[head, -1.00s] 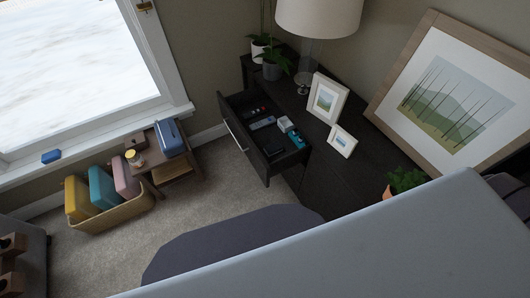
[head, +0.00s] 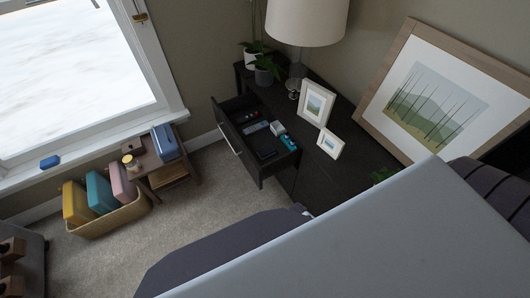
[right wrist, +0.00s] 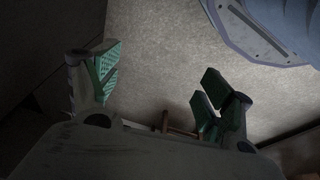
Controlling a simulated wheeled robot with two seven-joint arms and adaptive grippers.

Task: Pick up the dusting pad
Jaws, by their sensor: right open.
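A small blue pad-like item (head: 50,162) lies on the windowsill at the left in the head view. It looks like the dusting pad, but it is too small to be sure. My right gripper (right wrist: 160,80) is open and empty in the right wrist view, its green-padded fingers wide apart above grey carpet. No pad shows between its fingers. My left gripper is in neither view.
An open dark drawer (head: 234,116) with small items juts from the dark cabinet (head: 313,173). A low wooden table (head: 165,171) and a basket (head: 108,219) of coloured cushion-like items stand below the windowsill (head: 95,150). Carpet (head: 205,215) between is clear.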

